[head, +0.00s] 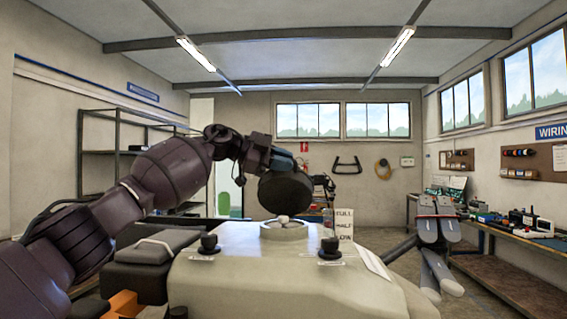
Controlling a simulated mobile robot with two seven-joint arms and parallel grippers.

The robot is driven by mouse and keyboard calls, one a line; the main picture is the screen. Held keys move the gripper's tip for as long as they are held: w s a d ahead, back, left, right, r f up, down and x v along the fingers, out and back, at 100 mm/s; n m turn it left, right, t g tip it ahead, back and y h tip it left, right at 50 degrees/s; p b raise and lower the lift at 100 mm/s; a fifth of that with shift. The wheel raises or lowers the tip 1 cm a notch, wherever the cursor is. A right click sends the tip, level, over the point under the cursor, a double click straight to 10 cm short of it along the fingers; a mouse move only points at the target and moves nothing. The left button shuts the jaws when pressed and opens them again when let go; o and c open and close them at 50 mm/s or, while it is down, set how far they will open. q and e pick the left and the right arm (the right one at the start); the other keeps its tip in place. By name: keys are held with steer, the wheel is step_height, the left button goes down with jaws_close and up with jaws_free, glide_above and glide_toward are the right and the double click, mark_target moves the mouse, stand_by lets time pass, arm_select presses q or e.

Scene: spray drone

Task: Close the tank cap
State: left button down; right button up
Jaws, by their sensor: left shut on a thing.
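The pale tank (235,280) fills the lower middle of the head view. A round filler opening with a raised pale rim (266,232) is in its top. The small whitish tank cap (283,220) shows at the opening, directly under my left gripper (284,214). My left arm reaches in from the left and its dark wrist points down over the cap. The left gripper is shut on the cap; the wrist hides most of the fingers. I cannot tell how far the cap is seated. My right gripper is not in view.
Two black knobs (209,242) and (329,245) stand on the tank top. A level card (344,224) reading full, half and low stands behind the opening. Grey folded parts (435,228) stand right of the tank. A workbench (510,230) runs along the right wall.

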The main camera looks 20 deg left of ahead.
arm_select(q)
steer(key=s+d+f+m+t+h+b, duration=0.1)
steer(key=s+f+m+t+b, duration=0.1)
steer(key=s+f+m, duration=0.3)
step_height(320, 180, down, 4)
steer(key=shift+s+r+t+b, duration=0.1)
steer(key=shift+s+t+b, duration=0.3)
steer(key=shift+s+b, duration=0.15)
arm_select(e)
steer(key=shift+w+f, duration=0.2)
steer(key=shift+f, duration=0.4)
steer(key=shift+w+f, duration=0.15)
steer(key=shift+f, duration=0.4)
arm_select(q)
steer(key=shift+d, duration=0.1)
steer(key=c, duration=1.3)
jaws_free()
steer(key=shift+o, duration=0.6)
steer(key=shift+s, duration=0.1)
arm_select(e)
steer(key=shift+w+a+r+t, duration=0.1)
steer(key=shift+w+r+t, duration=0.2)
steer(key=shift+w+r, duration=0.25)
